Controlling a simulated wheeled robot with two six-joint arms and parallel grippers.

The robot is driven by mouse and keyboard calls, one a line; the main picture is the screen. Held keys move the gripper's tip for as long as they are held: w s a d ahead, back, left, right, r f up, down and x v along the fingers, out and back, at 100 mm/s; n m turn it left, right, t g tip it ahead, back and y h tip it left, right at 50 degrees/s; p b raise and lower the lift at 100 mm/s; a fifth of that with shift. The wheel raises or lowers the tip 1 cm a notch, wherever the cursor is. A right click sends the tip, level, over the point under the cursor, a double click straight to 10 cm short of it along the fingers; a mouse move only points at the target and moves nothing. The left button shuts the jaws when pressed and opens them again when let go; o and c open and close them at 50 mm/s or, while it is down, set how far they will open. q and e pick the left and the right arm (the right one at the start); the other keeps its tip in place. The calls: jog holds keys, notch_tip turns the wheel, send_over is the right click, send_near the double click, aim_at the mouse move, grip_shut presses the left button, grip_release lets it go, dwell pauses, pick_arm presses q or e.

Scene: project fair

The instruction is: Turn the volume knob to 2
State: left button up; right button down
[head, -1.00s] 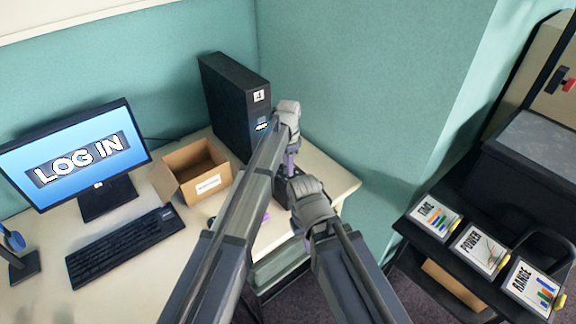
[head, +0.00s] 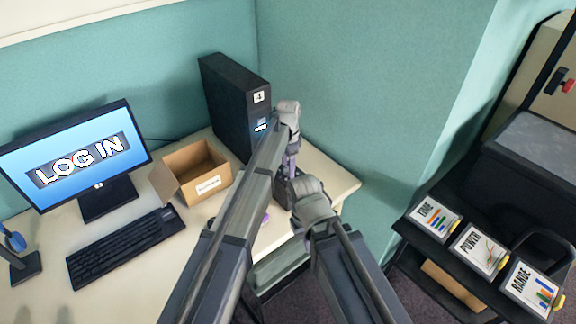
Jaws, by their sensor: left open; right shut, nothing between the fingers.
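I cannot make out the volume knob; my arms and grippers cover that part of the desk. A dark object (head: 284,190) shows partly between my grippers on the desk, and I cannot tell what it is. My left gripper (head: 291,166) is open, pointing down just above the dark object. My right gripper (head: 302,182) is shut and empty, lower in the head view and close beside the dark object. Its fingertips are hard to see, and I cannot tell whether either gripper touches anything.
A black computer tower (head: 228,105) stands behind my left gripper. An open cardboard box (head: 212,187), keyboard (head: 124,247) and LOG IN monitor (head: 78,155) are to the left. The desk (head: 332,181) ends just right of my grippers. A dark cart (head: 405,228) with picture cards stands at right.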

pick_arm(q)
notch_tip(320, 180, up, 8)
jog(key=p, duration=0.7)
jog(key=shift+f, duration=0.25)
jog(key=s+a+n, duration=0.7)
jog(key=s+a, duration=0.2)
jog(key=s, duration=0.4)
jog(key=s+a+n, duration=0.7)
jog(key=s+a, duration=0.1)
jog(key=s, duration=0.4)
jog(key=s+d+m+y, duration=0.1)
jog(key=s+d+m, duration=0.3)
jog(key=d, duration=0.6)
jog(key=shift+s+d, duration=0.35)
jog(key=shift+s, duration=0.4)
